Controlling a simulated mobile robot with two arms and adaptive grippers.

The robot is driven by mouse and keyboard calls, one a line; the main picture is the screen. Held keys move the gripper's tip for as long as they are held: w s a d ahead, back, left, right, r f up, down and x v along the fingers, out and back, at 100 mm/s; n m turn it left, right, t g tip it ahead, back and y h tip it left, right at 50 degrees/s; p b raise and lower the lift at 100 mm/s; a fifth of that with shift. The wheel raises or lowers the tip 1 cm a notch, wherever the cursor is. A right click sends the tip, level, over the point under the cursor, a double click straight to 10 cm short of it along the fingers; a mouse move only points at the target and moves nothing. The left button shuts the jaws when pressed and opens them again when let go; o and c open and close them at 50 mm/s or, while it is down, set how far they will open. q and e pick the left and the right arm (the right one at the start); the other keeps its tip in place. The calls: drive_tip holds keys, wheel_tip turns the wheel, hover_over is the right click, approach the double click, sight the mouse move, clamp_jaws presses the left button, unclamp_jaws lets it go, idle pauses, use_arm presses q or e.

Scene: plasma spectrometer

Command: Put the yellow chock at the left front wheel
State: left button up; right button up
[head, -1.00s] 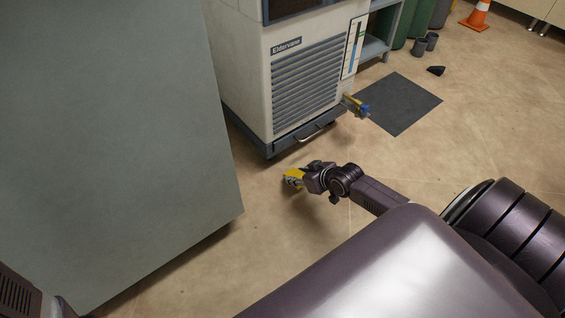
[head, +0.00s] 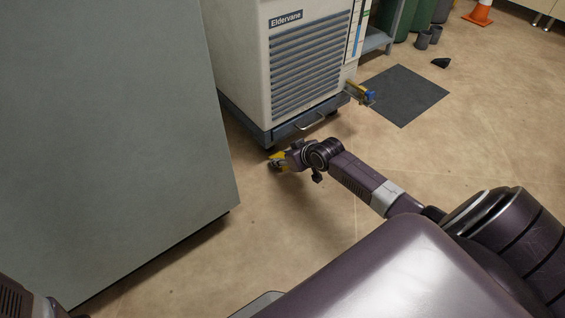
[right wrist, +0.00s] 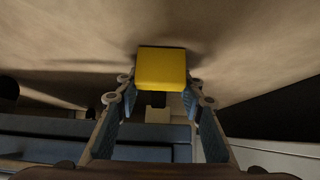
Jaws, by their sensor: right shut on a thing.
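The yellow chock (head: 278,155) is held just above or at the floor, close to the near left corner of the white Eldervane cabinet (head: 305,70). My right gripper (head: 281,163) is shut on it. In the right wrist view the chock (right wrist: 161,68) sits between the two fingertips (right wrist: 160,88). The cabinet stands on a blue-grey wheeled base (head: 285,130). A dark wheel under the base's near left corner is mostly hidden, and I cannot tell whether the chock touches it.
A large grey-green panel (head: 110,140) stands on the left, with a narrow floor gap to the cabinet. A brass and blue fitting (head: 362,94) sticks out at the cabinet's right side. A dark mat (head: 405,95) lies to the right. Open floor (head: 300,215) lies in front.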

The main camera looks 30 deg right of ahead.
drive_tip(key=shift+r, duration=0.1)
drive_tip(key=o, duration=1.2)
drive_tip(key=shift+s+r+p, duration=0.1)
drive_tip(key=shift+p, duration=0.2)
drive_tip(key=p+v, duration=0.9)
drive_tip(key=v, duration=0.2)
drive_tip(key=shift+s+r, duration=0.2)
drive_tip(key=shift+s, duration=0.05)
